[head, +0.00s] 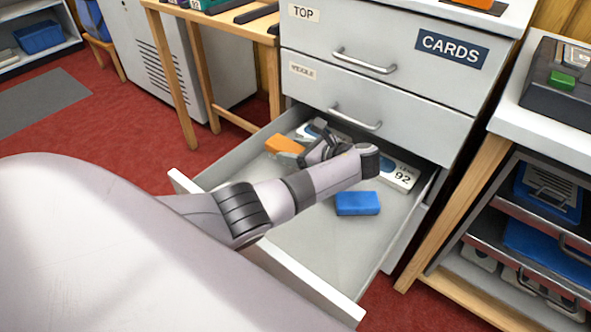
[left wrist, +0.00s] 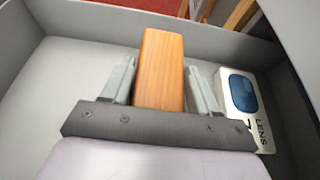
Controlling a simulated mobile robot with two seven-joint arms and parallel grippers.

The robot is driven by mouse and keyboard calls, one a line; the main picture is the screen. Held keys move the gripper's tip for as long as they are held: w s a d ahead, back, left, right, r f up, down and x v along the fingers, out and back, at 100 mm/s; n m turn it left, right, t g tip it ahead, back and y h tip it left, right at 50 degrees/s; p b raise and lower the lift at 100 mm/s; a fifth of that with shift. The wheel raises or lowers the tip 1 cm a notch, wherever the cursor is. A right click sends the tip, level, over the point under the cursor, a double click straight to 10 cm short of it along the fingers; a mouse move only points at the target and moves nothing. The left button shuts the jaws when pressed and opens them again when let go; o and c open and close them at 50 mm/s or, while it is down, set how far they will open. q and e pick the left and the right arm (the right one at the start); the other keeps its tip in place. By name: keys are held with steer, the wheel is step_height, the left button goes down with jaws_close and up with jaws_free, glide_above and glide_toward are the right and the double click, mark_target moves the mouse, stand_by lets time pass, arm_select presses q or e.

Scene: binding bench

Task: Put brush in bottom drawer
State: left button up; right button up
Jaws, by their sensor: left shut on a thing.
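The bottom drawer (head: 305,250) is pulled open below two closed drawers. The brush (head: 284,144) shows as an orange wooden piece inside it, near the back left. My left gripper (head: 314,149) reaches down into the drawer. In the left wrist view the brush (left wrist: 163,55) lies between the two grey fingers of the left gripper (left wrist: 161,82), which is shut on it. Whether the brush touches the drawer floor I cannot tell. Any bristles are hidden. My right gripper is in neither view.
A blue block (head: 357,203) and a white box marked 92 (head: 402,178) lie in the drawer. A white lens box (left wrist: 244,105) lies right of the brush in the left wrist view. The drawer's front floor is clear. A wooden-framed shelf unit (head: 447,220) stands close on the right.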

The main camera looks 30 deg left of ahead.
arm_select(q)
step_height(320, 180, down, 4)
steer(key=shift+b, duration=1.25)
steer(key=shift+f, duration=0.25)
steer(key=shift+r, duration=0.1)
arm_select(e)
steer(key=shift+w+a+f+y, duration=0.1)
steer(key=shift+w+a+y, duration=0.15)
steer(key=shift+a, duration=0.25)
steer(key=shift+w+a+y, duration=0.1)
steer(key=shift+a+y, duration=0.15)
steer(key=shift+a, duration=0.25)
arm_select(q)
steer(key=o, duration=1.1)
